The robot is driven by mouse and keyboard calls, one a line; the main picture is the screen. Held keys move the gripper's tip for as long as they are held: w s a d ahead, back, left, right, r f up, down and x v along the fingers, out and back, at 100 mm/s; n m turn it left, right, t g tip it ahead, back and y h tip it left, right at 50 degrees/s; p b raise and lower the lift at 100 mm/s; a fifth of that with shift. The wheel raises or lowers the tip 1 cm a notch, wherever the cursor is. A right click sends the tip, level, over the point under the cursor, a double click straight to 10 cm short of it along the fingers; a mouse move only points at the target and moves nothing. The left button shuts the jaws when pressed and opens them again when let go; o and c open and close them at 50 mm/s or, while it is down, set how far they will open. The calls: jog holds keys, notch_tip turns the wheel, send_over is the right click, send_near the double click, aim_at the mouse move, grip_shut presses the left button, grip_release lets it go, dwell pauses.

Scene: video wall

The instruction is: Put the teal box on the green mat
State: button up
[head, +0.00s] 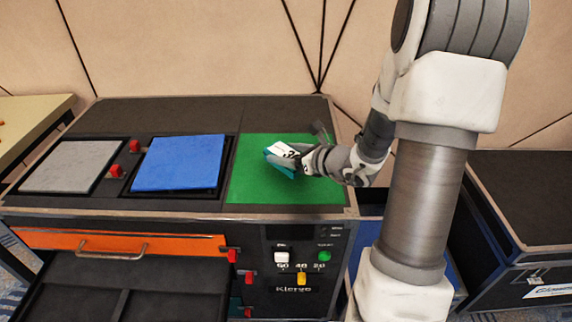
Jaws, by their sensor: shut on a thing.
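The green mat (247,184) lies on the right part of the dark case top. The teal box (284,170) shows over the mat, partly hidden by my gripper. My gripper (290,156) is shut on the teal box, coming in from the right. I cannot tell whether the box touches the mat or is held just above it.
A blue mat (179,162) and a grey mat (73,166) lie to the left on the same case, with red blocks (116,170) between them. An orange drawer (170,245) is below. Another dark case (530,200) stands at the right.

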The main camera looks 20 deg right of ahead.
jog(key=shift+f+b, duration=0.35)
jog(key=shift+f, duration=1.05)
jog(key=shift+f, duration=0.15)
jog(key=o, duration=1.5)
jog(key=shift+r, duration=0.3)
jog(key=p+v, duration=0.3)
jog(key=v, duration=0.9)
jog(key=shift+d+f, duration=0.1)
